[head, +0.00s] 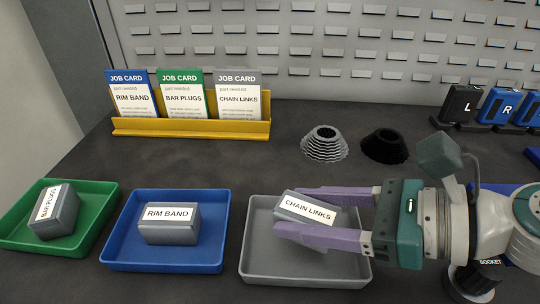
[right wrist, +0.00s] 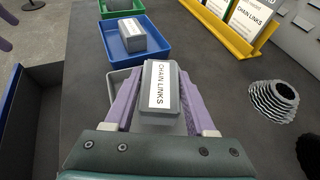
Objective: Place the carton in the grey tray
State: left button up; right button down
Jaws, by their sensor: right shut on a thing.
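The grey carton labelled CHAIN LINKS (head: 305,207) is between the purple fingers of my right gripper (head: 322,212), which is shut on it. It is tilted over the grey tray (head: 262,262); I cannot tell whether it touches the tray floor. In the right wrist view the carton (right wrist: 165,88) sits between both fingers (right wrist: 160,100), and it hides most of the grey tray (right wrist: 117,80). My left gripper is not in the head view; a purple finger tip shows at the left edge of the right wrist view (right wrist: 5,14).
A blue tray (head: 115,262) holds a RIM BAND carton (head: 170,233). A green tray (head: 100,193) holds a BAR PLUGS carton (head: 62,222). A yellow rack (head: 190,128) holds three job cards. Two ringed cone stacks (head: 324,142) (head: 385,147) stand behind the grey tray.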

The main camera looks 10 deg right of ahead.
jog(key=shift+f+b, duration=0.4)
jog(key=shift+f, duration=1)
jog(key=shift+f, duration=0.25)
jog(key=shift+c, duration=1.1)
grip_release()
jog(key=shift+r, duration=0.1)
jog(key=shift+r, duration=0.2)
jog(key=v, duration=1)
jog(key=shift+s+d+b, duration=0.1)
jog(key=shift+d+b, duration=0.05)
jog(key=shift+b, duration=0.15)
jog(key=shift+v, duration=0.85)
